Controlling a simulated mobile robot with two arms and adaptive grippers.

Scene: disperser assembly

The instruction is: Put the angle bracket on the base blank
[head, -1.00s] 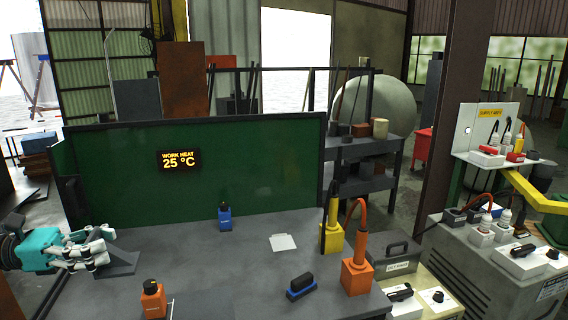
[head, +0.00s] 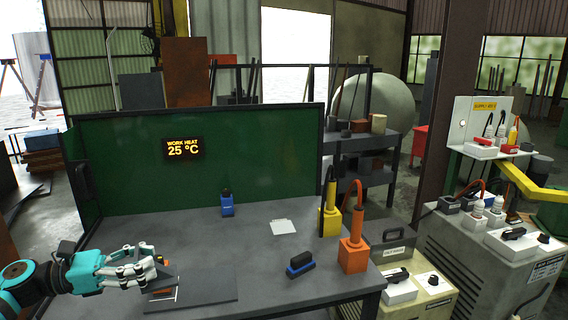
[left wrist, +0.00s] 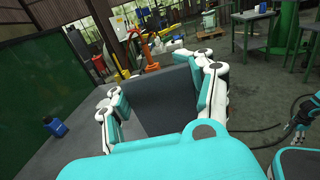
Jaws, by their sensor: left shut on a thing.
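My left gripper (head: 146,270) is shut on the grey angle bracket (head: 167,272) at the lower left of the head view. In the left wrist view the bracket (left wrist: 166,98) is a dark grey plate between the fingers of my left gripper (left wrist: 158,85). The base blank (head: 212,294) is a flat dark grey plate lying on the table. The bracket is over or beside the blank's left part; I cannot tell whether they touch. A teal and dark part (left wrist: 303,118) at the right edge of the left wrist view looks like my right gripper, too small to read.
An orange block (head: 164,293) is partly hidden behind the bracket. A green screen (head: 250,160) closes the back.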

